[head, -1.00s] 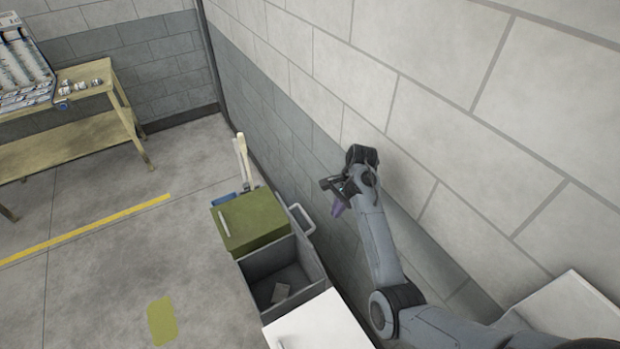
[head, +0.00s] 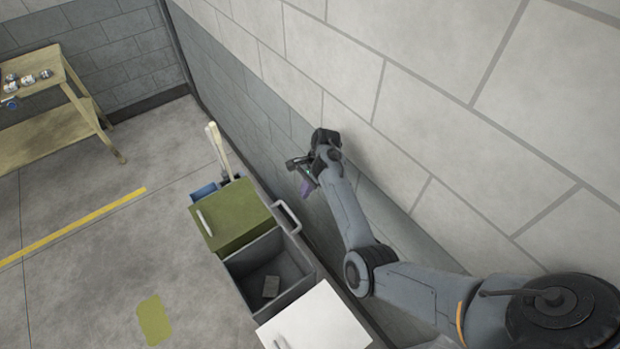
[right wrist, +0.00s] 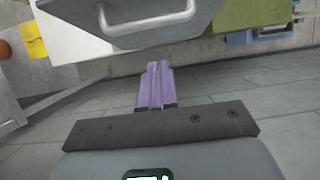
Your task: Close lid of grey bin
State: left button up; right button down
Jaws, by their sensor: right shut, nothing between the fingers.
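The grey bin (head: 237,291) stands open between a green-lidded bin and a white-lidded bin. Its lid is swung up on the wall side, seen nearly edge-on, with a loop handle (head: 287,217). In the right wrist view the lid (right wrist: 75,30) and its handle (right wrist: 148,24) fill the upper part, just beyond the fingertips. My right gripper (head: 306,188) is near the wall, beside and above the raised lid. Its purple fingers (right wrist: 155,72) are shut, empty, and appear apart from the lid. My left gripper is not in view.
The green bin lid (head: 236,212) and white bin lid (head: 315,322) are down on either side. A small block (head: 271,286) lies in the grey bin. The block wall (head: 440,110) is close on the right. Open floor (head: 90,270) lies left; a wooden table (head: 60,80) stands farther back.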

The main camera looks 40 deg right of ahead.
jog(key=shift+w+a+f+p, duration=0.2)
jog(key=shift+a+f+p, duration=0.15)
jog(key=shift+a+f, duration=0.6)
jog(key=shift+w+a+f+p, duration=0.15)
jog(key=shift+a+f+p, duration=0.15)
jog(key=shift+a+f, duration=0.6)
jog(key=shift+a+r, duration=0.25)
jog(key=shift+a, duration=0.05)
